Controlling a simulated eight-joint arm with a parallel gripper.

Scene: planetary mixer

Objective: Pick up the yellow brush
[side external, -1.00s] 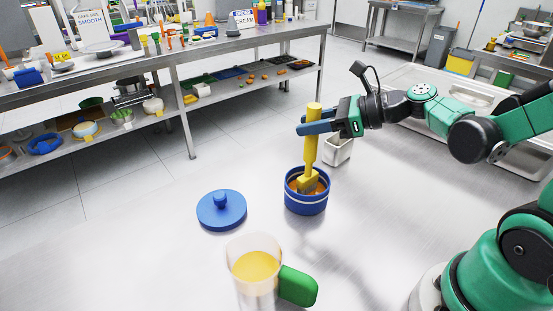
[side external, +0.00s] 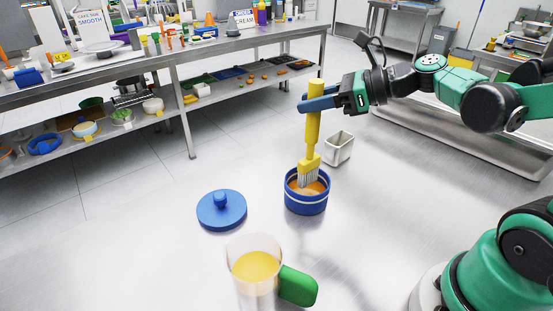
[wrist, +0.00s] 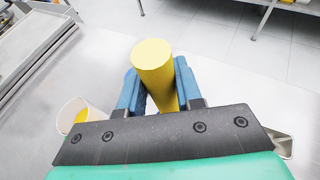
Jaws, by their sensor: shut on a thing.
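The yellow brush (side external: 313,127) is upright in the side external view, its thick handle at the top and pale bristles at the bottom. My gripper (side external: 318,103) is shut on the upper handle, with its blue fingers on either side. The bristles are at the mouth of the blue pot (side external: 306,204), which holds something orange; I cannot tell whether the tips still touch it. In the wrist view the handle (wrist: 155,65) stands between the blue fingers (wrist: 154,93). The bristles are hidden there.
A blue lid (side external: 221,210) lies left of the pot. A clear jug (side external: 250,285) with yellow contents and a green handle stands in front. A small metal container (side external: 339,148) stands behind the pot to the right. The table around them is mostly clear.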

